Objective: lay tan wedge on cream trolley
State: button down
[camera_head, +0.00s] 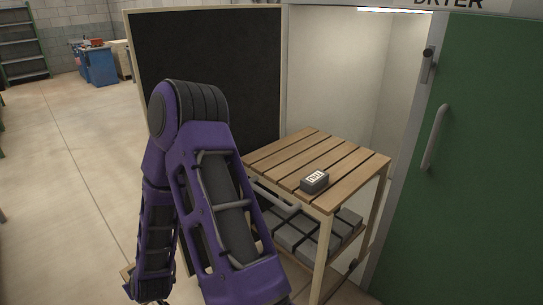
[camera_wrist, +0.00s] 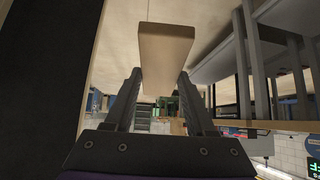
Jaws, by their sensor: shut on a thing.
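The tan wedge (camera_wrist: 164,48) is between the two dark fingers of my gripper (camera_wrist: 161,80) in the wrist view, and they are shut on it. In the head view my purple arm hangs down left of the trolley; the gripper itself is mostly hidden at the lower edge. A small tan edge (camera_head: 127,273) shows beside my wrist there, perhaps the wedge. The cream trolley (camera_head: 326,250) stands right of my arm, with a slatted wooden top (camera_head: 290,160). The wedge is apart from that top.
A dark grey block (camera_head: 314,181) with a white label sits on the top's near right part. Grey bricks (camera_head: 296,235) fill the lower shelf. A black panel (camera_head: 205,60) stands behind my arm; a green dryer door (camera_head: 480,150) is at right. The rear slats are clear.

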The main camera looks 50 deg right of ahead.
aim_at(273, 164)
jog(key=i+l+u, duration=0.1)
jog(key=i+u, duration=0.3)
jog(key=i, duration=0.55)
jog(key=i+j+z, duration=0.15)
jog(key=i+z, duration=0.2)
jog(key=i, duration=0.3)
jog(key=z, duration=2.6)
